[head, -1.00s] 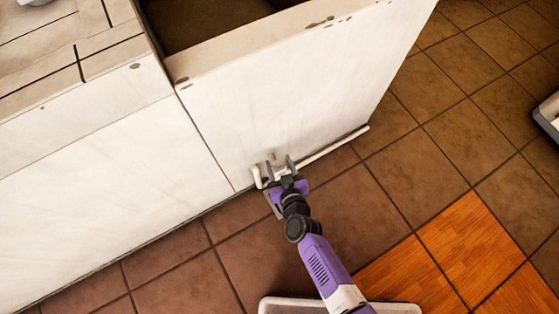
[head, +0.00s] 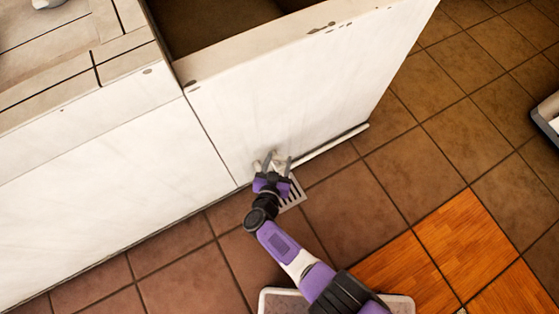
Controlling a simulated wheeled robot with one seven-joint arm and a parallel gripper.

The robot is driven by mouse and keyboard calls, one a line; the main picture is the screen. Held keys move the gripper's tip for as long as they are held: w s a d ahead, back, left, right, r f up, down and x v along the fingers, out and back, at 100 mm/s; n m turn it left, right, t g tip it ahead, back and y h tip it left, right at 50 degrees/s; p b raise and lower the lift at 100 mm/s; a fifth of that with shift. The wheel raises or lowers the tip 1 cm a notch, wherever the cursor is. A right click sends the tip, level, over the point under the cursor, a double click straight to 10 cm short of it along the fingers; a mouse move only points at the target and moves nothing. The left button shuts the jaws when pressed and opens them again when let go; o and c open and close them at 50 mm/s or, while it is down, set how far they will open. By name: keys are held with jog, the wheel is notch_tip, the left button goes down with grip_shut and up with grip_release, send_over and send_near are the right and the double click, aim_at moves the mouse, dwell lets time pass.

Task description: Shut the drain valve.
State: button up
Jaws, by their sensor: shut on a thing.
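The drain valve (head: 275,157) is a small pale fitting low on the white basin wall, at the left end of a white pipe (head: 335,143). My gripper (head: 277,164) is at the valve, with its two grey fingers on either side of it. It is shut on the valve's handle, which is mostly hidden by the fingers and the purple gripper body. The handle's exact angle cannot be told from this view.
A slotted floor drain grate (head: 293,194) lies just right of my gripper. The white washbasin block (head: 290,105) rises behind the valve. Brown floor tiles (head: 395,175) are clear to the right, with orange wood-look tiles (head: 465,245) nearer. A pale tray-like thing (head: 547,118) is at the right edge.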

jog(key=m+h+b, duration=0.1)
jog(key=m+g+h+b, duration=0.1)
jog(key=m+h+b, duration=0.2)
jog(key=h+b, duration=0.1)
jog(key=shift+a+f+m+g, duration=0.3)
jog(key=shift+a+f+g, duration=0.1)
jog(key=m+g+h+b, duration=0.1)
jog(key=b, duration=0.1)
jog(key=m+h+b, duration=0.1)
jog(key=b, duration=0.1)
jog(key=shift+w+r+m+g+h, duration=0.1)
jog(key=shift+w+m+g+h, duration=0.05)
jog(key=shift+m+g+h, duration=0.2)
jog(key=shift+r+m+g+h+b, duration=0.15)
jog(key=shift+m+g+h+b, duration=0.25)
jog(key=shift+b, duration=0.55)
jog(key=shift+w+r, duration=0.1)
jog(key=shift+r, duration=0.05)
jog(key=o, duration=1.4)
jog(key=shift+c, duration=0.2)
jog(key=shift+a, duration=0.1)
jog(key=shift+p+v, duration=0.45)
jog(key=shift+v, duration=3.4)
